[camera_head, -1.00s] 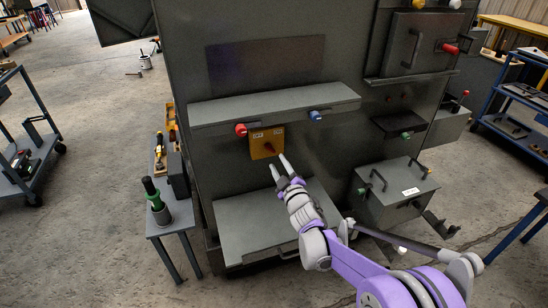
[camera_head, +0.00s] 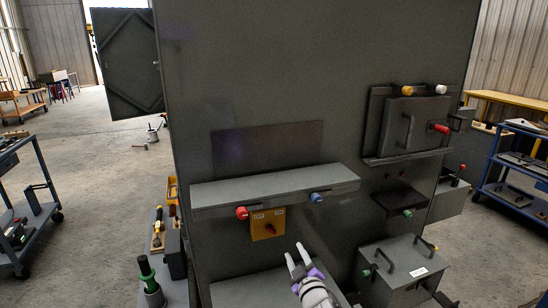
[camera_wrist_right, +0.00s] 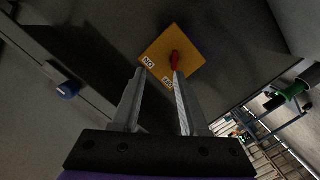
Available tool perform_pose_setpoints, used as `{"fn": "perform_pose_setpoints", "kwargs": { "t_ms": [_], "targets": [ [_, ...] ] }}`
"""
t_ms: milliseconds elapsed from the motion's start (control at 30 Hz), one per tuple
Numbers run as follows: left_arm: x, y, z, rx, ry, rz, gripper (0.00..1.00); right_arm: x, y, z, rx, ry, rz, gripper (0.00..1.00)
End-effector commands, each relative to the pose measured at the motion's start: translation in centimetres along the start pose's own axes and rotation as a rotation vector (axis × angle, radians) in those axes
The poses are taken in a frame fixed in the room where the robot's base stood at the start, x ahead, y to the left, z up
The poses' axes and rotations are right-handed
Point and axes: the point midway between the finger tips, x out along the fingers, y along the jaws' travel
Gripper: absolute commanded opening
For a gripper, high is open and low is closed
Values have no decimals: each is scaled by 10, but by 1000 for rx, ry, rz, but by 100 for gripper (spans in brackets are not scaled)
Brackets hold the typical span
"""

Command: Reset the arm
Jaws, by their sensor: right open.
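My right gripper (camera_head: 297,256) is in front of the grey enclosure (camera_head: 330,90), low in the head view, with its two pale fingers apart and nothing between them. A yellow switch plate (camera_head: 266,224) with a red handle is on the enclosure, left of and above the fingertips. In the right wrist view the yellow plate (camera_wrist_right: 160,62) and its red handle (camera_wrist_right: 175,60) lie beyond the open fingers (camera_wrist_right: 158,85), apart from them as far as I can tell. My left gripper is not in view.
A grey ledge with a red knob (camera_head: 242,212) and a blue knob (camera_head: 316,197) juts out above the plate. A grey box with handles (camera_head: 400,268) sits at right. A side stand holds a green-handled tool (camera_head: 146,270). Blue carts stand on both sides.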

Motion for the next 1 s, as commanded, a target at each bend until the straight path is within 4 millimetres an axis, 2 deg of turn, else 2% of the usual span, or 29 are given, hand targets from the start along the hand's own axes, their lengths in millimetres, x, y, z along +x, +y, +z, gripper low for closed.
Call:
{"fn": "perform_pose_setpoints", "kwargs": {
  "t_ms": [33,100,167,300,467,600,700,833,1000],
  "targets": [
    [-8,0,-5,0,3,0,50,-18,19,-2,39,-60,7,44],
    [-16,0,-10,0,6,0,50,-46,38,4,106,-162,12,44],
    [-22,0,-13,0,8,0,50,-73,50,9,166,-250,11,44],
    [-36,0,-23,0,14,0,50,-142,64,24,312,-451,-2,44],
    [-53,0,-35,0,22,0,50,-228,57,37,481,-670,-42,44],
    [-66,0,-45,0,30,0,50,-301,36,44,618,-840,-94,44],
    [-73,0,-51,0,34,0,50,-341,19,46,695,-932,-134,44],
    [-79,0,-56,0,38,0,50,-373,2,47,757,-1008,-172,44],
    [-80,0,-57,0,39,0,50,-386,-6,48,784,-1042,-191,44]
  ]
}}
